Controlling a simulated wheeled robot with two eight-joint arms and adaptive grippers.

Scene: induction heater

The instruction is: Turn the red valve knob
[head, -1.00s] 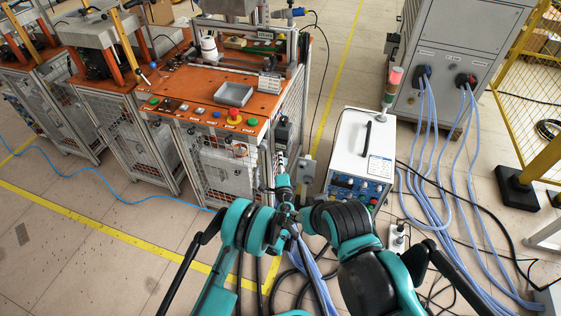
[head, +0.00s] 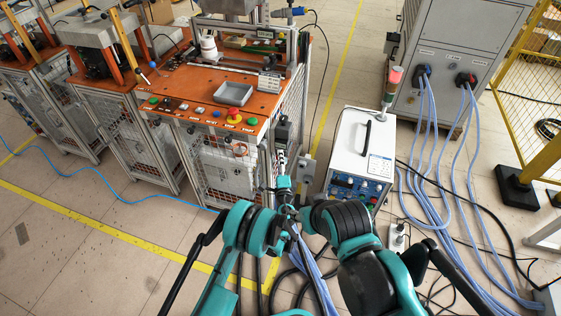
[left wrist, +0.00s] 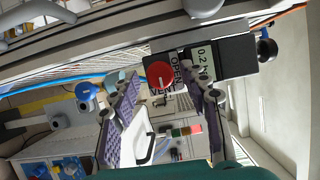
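The red valve knob (left wrist: 161,75) is a round red dial with a pale bar across it. It sits by a black box with an "OPEN" label and a "0.2" label (left wrist: 201,57) in the left wrist view. My left gripper (left wrist: 165,74) is open, its purple-padded fingers on either side of the knob in the picture. No contact shows, and I cannot tell the remaining depth. In the head view my left gripper (head: 283,161) is small, beside the orange-topped workstation's right side; the knob cannot be made out there. My right gripper is not in view.
The orange-topped workstation (head: 190,85) has a mesh side and metal frame posts close to the hand. A white heater unit (head: 350,150) stands to the right with a signal light (head: 393,85). Blue cables (head: 430,165) and black hoses run over the floor. A blue knob (left wrist: 86,90) is left of the fingers.

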